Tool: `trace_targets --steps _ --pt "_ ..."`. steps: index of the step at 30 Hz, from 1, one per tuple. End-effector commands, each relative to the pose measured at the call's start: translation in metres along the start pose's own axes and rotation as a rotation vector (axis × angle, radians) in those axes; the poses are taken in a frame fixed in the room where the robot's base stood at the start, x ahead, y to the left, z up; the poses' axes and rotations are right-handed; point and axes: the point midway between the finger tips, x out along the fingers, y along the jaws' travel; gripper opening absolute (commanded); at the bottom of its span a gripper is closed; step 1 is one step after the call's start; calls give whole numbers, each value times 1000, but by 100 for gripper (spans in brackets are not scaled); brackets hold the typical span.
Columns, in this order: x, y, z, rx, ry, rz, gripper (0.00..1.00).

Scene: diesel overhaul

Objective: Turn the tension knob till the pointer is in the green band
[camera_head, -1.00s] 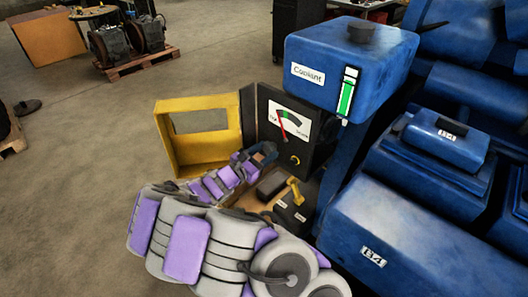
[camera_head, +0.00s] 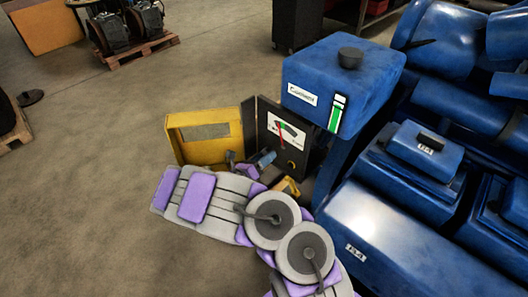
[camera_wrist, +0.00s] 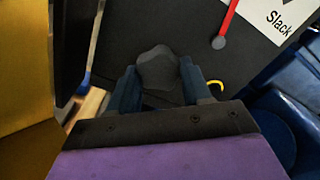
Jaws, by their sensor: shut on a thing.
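The tension gauge (camera_head: 288,130) is a white dial with a red pointer (camera_head: 281,134) on a dark panel. The pointer stands near upright, leaning slightly left, close to the green patch at the top of the dial; I cannot tell whether it is inside the green. In the wrist view the pointer (camera_wrist: 228,22) shows only in part, beside the word "Slack". The tension knob (camera_wrist: 158,70) is dark grey and lobed. My gripper (camera_wrist: 160,80) has its blue fingers shut on either side of the knob. In the head view my gripper (camera_head: 263,161) is at the panel's lower left.
A yellow open-framed door (camera_head: 205,150) stands left of the panel. A blue coolant tank (camera_head: 340,75) is above right, with blue engine parts (camera_head: 390,235) further right. A small yellow-ringed feature (camera_head: 291,164) sits right of my gripper.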

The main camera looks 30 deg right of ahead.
Motion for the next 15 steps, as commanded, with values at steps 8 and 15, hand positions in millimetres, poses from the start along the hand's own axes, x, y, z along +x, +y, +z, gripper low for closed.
trace_targets --steps 8,15 --pt "-1 1 4 -262 -6 7 18" --pt "-1 0 4 -489 -8 4 18"
